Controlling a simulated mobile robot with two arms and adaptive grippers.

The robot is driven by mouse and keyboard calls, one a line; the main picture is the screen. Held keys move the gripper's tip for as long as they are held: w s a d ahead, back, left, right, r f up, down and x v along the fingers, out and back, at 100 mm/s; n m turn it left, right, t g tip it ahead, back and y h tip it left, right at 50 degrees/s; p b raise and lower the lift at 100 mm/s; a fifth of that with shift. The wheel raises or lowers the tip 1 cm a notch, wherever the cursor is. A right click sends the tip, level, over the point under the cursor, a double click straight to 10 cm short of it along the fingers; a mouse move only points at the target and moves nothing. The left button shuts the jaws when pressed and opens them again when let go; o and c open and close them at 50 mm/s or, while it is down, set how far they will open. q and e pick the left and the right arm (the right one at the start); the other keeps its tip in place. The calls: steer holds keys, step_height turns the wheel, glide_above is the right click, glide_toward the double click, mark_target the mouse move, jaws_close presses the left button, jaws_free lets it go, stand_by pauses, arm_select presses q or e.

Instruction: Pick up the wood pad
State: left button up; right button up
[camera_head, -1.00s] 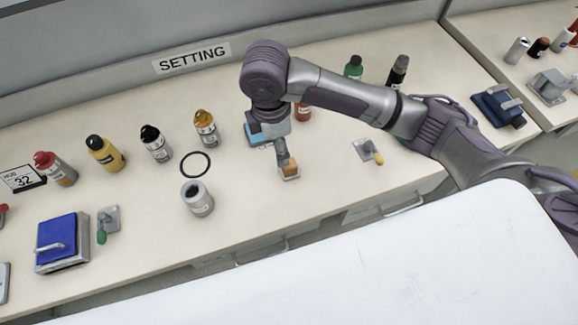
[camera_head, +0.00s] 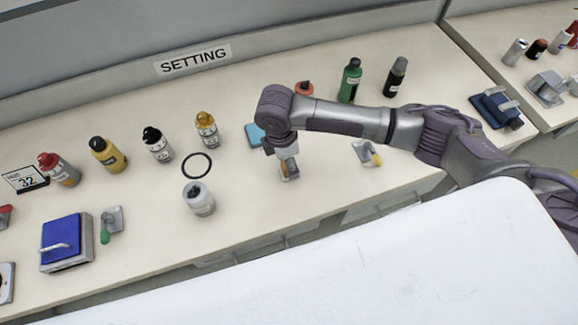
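The wood pad (camera_head: 285,172) is a small orange-brown block on the bench, right of the middle bottles. It is mostly hidden behind the fingers of my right gripper (camera_head: 290,174). This gripper comes in from the right and points down, with its fingertips at the pad, close to the bench top. I cannot tell whether the fingers are apart or closed on the pad. My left gripper is not in view.
A blue block (camera_head: 254,135) lies just behind my gripper, and a red-topped bottle (camera_head: 304,89) stands behind my arm. A grey cylinder (camera_head: 199,199) and a black ring (camera_head: 196,166) are to the left. A yellow-handled scraper (camera_head: 367,153) lies to the right.

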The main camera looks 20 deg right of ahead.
step_height(320, 180, down, 2)
steer(key=shift+d+f, duration=0.1)
steer(key=c, duration=1.1)
steer(key=shift+r, duration=0.2)
steer(key=shift+c, duration=0.2)
step_height(320, 180, up, 4)
steer(key=shift+d+r+b, duration=0.1)
steer(key=shift+d+b, duration=0.05)
steer(key=shift+b, duration=0.3)
steer(key=s+d+r+b, duration=0.1)
steer(key=s+d+r, duration=0.5)
steer(key=d, duration=0.3)
steer(key=shift+s+r, duration=0.3)
steer(key=shift+s, duration=0.15)
steer(key=shift+d, duration=0.1)
